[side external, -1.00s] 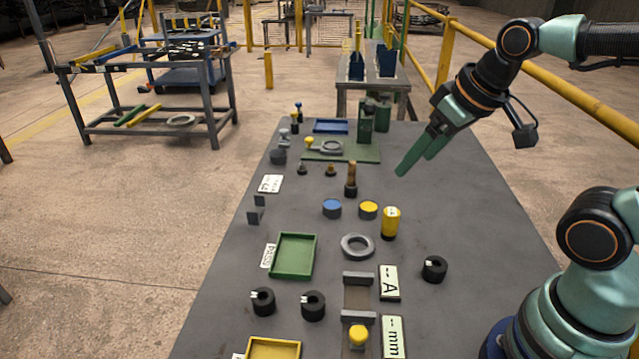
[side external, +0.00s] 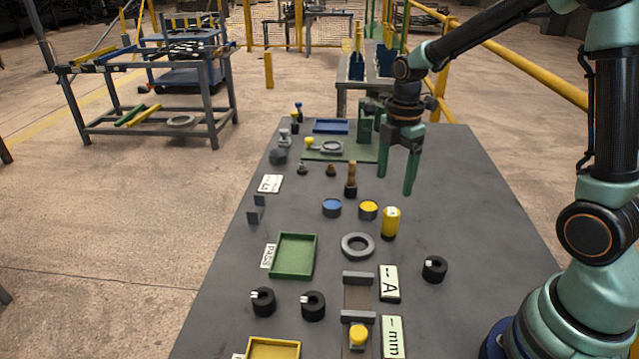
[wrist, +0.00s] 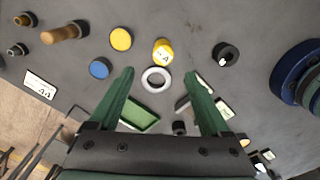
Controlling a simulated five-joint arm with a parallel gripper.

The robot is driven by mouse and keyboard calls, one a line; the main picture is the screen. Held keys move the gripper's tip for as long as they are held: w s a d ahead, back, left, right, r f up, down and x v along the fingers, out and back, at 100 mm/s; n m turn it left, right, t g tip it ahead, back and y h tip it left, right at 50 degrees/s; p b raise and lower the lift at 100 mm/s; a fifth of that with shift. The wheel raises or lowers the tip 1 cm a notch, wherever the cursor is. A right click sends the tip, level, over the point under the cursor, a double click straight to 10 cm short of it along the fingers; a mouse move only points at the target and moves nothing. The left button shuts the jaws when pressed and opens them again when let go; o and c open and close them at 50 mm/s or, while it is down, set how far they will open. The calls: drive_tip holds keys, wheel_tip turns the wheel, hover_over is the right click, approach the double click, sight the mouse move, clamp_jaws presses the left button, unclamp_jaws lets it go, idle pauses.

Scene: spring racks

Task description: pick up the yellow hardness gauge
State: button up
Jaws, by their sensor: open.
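The yellow hardness gauge (side external: 390,223) stands upright on the grey table, with a pale label near its top. It also shows in the wrist view (wrist: 163,51), beyond my fingertips and just above the grey ring. My gripper (side external: 397,187) points down, open and empty, above the table behind the gauge in the side view. In the wrist view the two green fingers (wrist: 165,78) are spread wide with nothing between them at their own height.
Close to the gauge are a grey ring (side external: 357,246), a yellow round disc (side external: 368,210), a blue disc (side external: 332,208) and a wooden-handled tool (side external: 351,180). A black collar (side external: 434,269) lies to the right. A green tray (side external: 292,256) is at left.

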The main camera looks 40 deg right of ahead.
sight(391, 212)
wheel_tip(391, 212, down, 7)
drive_tip(key=shift+r, duration=0.1)
drive_tip(key=shift+s+f, duration=0.15)
drive_tip(key=shift+f, duration=1.25)
drive_tip(key=shift+s+f, duration=0.1)
drive_tip(key=shift+f, duration=1.25)
clamp_jaws()
